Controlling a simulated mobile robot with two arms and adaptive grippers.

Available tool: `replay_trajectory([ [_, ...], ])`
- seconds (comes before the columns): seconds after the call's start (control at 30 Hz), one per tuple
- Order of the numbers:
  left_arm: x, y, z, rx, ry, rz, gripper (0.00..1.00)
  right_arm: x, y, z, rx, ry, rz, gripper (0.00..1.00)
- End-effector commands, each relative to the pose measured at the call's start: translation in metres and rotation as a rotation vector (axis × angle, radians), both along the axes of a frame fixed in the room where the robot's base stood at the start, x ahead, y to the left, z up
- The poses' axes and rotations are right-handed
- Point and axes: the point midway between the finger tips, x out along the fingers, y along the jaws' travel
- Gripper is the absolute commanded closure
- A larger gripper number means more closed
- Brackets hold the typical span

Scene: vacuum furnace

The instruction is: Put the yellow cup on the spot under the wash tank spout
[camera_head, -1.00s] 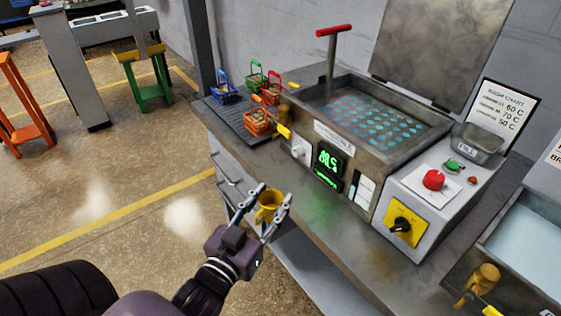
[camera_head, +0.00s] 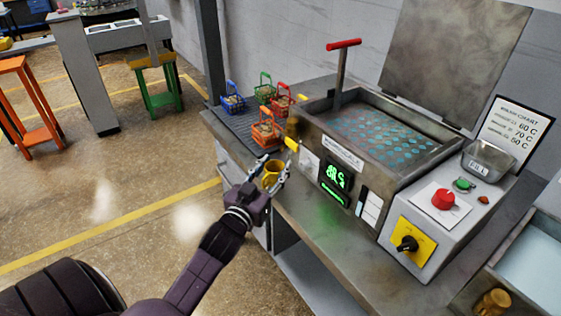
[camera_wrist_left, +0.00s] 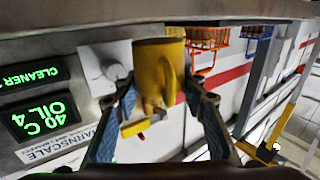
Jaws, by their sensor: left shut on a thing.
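The yellow cup (camera_head: 272,174) is held near the front edge of the bench, below and just in front of the wash tank's yellow-tipped spout (camera_head: 291,144). My left gripper (camera_head: 273,172) is shut on the cup, a finger on each side. In the left wrist view, the cup (camera_wrist_left: 151,62) shows between the fingers, its handle toward the camera. That view is upside down, with the bench top along its upper edge. The cup's base is close to the bench; I cannot tell whether it touches. The spot under the spout is hidden. My right gripper is out of view.
The wash tank (camera_head: 310,130) has a lit green display (camera_head: 335,177) and a white knob beside the spout. Several wire baskets (camera_head: 267,133) stand on the dark rack left of the spout. A control box (camera_head: 420,222) stands to the right. Bare bench (camera_head: 325,222) runs along the front.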

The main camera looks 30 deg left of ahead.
Motion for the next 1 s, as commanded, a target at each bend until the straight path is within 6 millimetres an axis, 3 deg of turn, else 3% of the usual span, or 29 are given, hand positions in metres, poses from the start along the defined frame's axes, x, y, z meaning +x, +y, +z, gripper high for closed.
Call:
replay_trajectory([
  [0.27,0.041,0.007,0.003,0.002,-0.003,0.000,0.86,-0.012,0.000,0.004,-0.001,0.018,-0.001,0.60],
  [0.4,0.040,0.007,-0.014,0.000,0.001,0.000,0.86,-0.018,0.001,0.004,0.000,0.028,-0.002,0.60],
  [0.77,0.040,0.007,-0.018,0.000,0.000,0.000,0.86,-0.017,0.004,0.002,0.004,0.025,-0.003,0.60],
  [0.8,0.040,0.007,-0.018,0.001,0.000,0.000,0.59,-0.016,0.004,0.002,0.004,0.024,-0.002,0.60],
  [0.87,0.040,0.007,-0.018,0.001,0.001,0.000,0.54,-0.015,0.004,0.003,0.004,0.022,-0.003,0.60],
  [1.0,0.040,0.007,-0.018,0.001,0.000,0.000,0.54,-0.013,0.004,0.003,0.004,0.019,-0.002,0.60],
])
